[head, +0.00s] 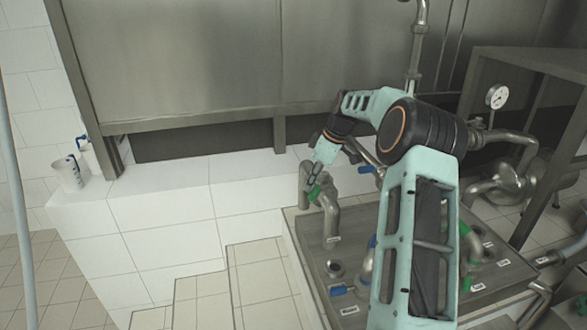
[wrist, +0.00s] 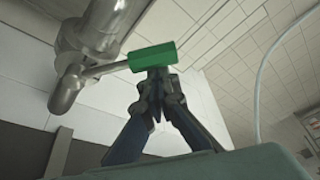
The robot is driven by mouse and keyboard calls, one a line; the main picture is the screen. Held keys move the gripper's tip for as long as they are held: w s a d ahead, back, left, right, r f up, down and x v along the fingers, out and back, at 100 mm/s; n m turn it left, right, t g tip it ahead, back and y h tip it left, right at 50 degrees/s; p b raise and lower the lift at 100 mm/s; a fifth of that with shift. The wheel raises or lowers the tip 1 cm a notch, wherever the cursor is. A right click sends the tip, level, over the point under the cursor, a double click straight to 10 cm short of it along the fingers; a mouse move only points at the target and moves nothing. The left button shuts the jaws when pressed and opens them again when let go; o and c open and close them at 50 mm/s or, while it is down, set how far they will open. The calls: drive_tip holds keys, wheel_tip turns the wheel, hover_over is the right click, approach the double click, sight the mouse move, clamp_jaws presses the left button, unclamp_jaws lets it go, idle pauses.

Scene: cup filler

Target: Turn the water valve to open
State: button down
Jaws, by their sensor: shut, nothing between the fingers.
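A valve lever with a green grip (head: 314,193) sits on a bent steel pipe (head: 331,218) at the back left of the steel panel. In the wrist view, the green grip (wrist: 152,57) is at the end of a metal lever that runs left to the pipe fitting (wrist: 85,45). My gripper (head: 314,178) is right beside this grip. In the wrist view, the gripper (wrist: 156,85) is shut and empty, with its fingertips close against the near side of the grip. I cannot tell whether they touch. The labels are too small to read, so I cannot tell which valve is the water valve.
The steel panel (head: 318,262) carries other levers, including a blue one (head: 342,291), another blue one (head: 367,168) and a green one (head: 464,230). My arm hides part of the panel. Cups (head: 67,174) stand on the white tiled ledge at left. A gauge (head: 497,96) is at right.

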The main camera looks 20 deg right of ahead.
drive_tip(key=s+d+n+g, duration=0.1)
drive_tip(key=d+n, duration=0.1)
drive_tip(key=n, duration=0.1)
drive_tip(key=shift+s+p, duration=0.4)
drive_tip(key=shift+s+d, duration=0.3)
drive_tip(key=shift+d, duration=0.35)
drive_tip(key=shift+s+d, duration=0.25)
drive_tip(key=shift+d, duration=0.35)
drive_tip(key=shift+s+d, duration=0.3)
drive_tip(key=shift+d, duration=0.45)
drive_tip(key=a, duration=0.4)
drive_tip(key=shift+w+r, duration=0.2)
drive_tip(key=shift+r, duration=0.15)
approach(316, 194)
drive_tip(key=shift+w+d+r, duration=0.2)
drive_tip(key=shift+d+r, duration=0.15)
drive_tip(key=shift+r, duration=0.35)
drive_tip(key=shift+w+d+r, duration=0.2)
drive_tip(key=shift+d+r, duration=0.15)
drive_tip(key=shift+r, duration=0.4)
